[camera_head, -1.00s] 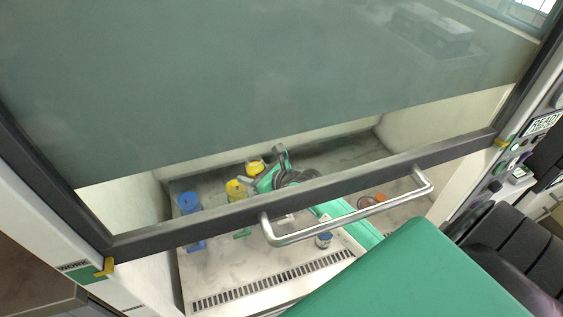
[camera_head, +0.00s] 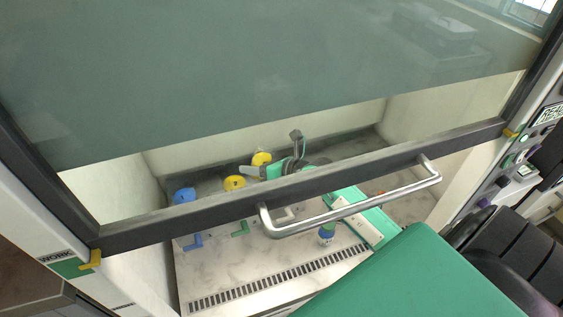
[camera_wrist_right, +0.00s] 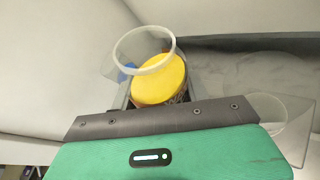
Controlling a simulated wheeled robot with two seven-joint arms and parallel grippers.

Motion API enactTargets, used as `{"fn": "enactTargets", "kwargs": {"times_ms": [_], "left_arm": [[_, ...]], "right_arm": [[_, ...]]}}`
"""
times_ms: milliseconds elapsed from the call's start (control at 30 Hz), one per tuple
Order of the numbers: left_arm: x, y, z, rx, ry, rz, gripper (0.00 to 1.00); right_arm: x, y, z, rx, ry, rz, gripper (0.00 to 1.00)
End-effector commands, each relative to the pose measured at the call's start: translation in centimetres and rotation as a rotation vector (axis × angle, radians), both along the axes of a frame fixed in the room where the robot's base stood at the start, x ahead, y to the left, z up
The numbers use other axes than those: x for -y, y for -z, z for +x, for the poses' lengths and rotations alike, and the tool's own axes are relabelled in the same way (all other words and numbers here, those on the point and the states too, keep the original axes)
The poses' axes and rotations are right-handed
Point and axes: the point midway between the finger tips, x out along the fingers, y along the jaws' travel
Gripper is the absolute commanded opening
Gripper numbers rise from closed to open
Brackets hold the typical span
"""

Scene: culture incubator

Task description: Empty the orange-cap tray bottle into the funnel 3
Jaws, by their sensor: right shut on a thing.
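My right gripper (camera_head: 275,165) is inside the cabinet, beyond the sash bar, close to the rear yellow round top (camera_head: 261,158). A second yellow top (camera_head: 234,183) and a blue top (camera_head: 185,195) stand left of it; I cannot tell which is funnel 3. In the right wrist view, a clear, open-rimmed vessel (camera_wrist_right: 145,47) shows just past my gripper and overlaps a yellow disc (camera_wrist_right: 160,80). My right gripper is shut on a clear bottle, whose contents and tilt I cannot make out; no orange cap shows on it. My left gripper is not in view.
The sash's dark bottom bar (camera_head: 330,177) and metal handle (camera_head: 350,203) cross in front of my right arm. A small blue-topped item (camera_head: 327,231) stands near the floor grille (camera_head: 280,277).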

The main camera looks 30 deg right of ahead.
Motion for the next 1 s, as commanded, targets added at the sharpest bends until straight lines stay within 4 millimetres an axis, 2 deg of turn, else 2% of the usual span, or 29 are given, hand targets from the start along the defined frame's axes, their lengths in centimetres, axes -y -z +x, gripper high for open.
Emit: {"fn": "enactTargets", "kwargs": {"times_ms": [33, 167, 400, 1000], "left_arm": [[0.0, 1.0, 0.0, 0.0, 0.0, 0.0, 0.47], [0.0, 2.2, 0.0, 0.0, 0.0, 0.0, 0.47], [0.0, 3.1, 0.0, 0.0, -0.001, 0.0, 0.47], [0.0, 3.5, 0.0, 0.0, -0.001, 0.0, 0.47]], "right_arm": [[0.2, 0.7, 0.1, -0.006, 0.0, 0.022, 0.21], [0.5, 1.0, 0.2, -0.024, 0.001, 0.084, 0.21], [1.1, 0.1, 0.3, -0.057, 0.001, 0.199, 0.21], [1.2, -0.6, 0.4, -0.082, 0.0, 0.28, 0.21]]}}
